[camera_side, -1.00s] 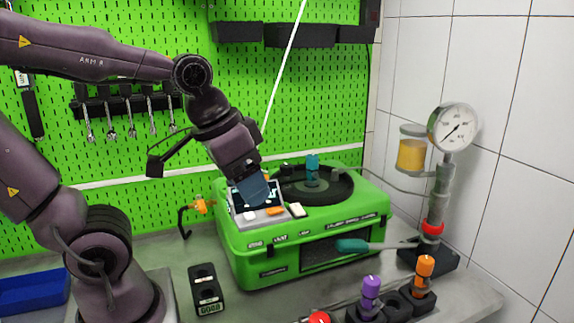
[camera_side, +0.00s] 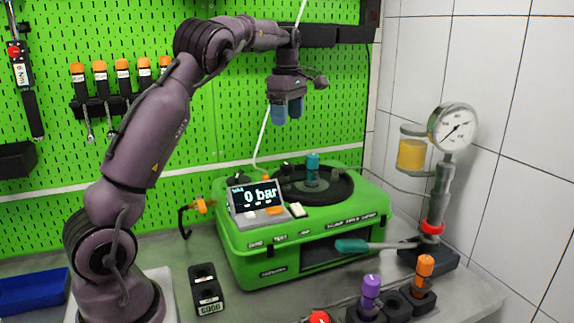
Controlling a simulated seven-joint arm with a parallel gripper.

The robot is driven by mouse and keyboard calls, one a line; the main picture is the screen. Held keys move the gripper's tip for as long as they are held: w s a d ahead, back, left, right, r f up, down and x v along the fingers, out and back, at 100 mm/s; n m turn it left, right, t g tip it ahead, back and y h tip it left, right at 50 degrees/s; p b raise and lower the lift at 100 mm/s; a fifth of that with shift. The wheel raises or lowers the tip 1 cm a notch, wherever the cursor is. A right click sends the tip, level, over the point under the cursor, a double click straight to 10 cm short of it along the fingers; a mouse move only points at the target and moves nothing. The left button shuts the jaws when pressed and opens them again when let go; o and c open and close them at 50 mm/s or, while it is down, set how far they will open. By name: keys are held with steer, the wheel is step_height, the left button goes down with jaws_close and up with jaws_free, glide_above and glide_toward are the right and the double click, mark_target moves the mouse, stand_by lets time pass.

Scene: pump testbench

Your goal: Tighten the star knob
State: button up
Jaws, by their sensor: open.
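The green test bench (camera_side: 262,240) stands on the worktop, with a display panel (camera_side: 255,197) reading "0 bar". A dark knob (camera_side: 239,177) sits behind the display at the bench's left rear, and a smaller dark part (camera_side: 286,168) stands farther right. I cannot tell which of these is the star knob; their shapes are too small. A teal upright part (camera_side: 312,169) stands on the round black plate (camera_side: 335,190). My gripper (camera_side: 287,114) is open and empty, with blue fingers pointing down, well above the rear of the bench and touching nothing.
A teal-handled lever (camera_side: 352,245) sticks out at the bench's front right. A gauge column (camera_side: 441,190) with an amber reservoir stands right. Orange (camera_side: 425,268) and purple (camera_side: 370,290) topped parts sit in front. A black two-well block (camera_side: 206,288) lies left of the bench.

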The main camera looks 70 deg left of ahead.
mark_target(287, 165)
steer(key=shift+n, duration=0.5)
step_height(287, 165, down, 13)
steer(key=shift+s+d+f, duration=0.1)
steer(key=c, duration=0.9)
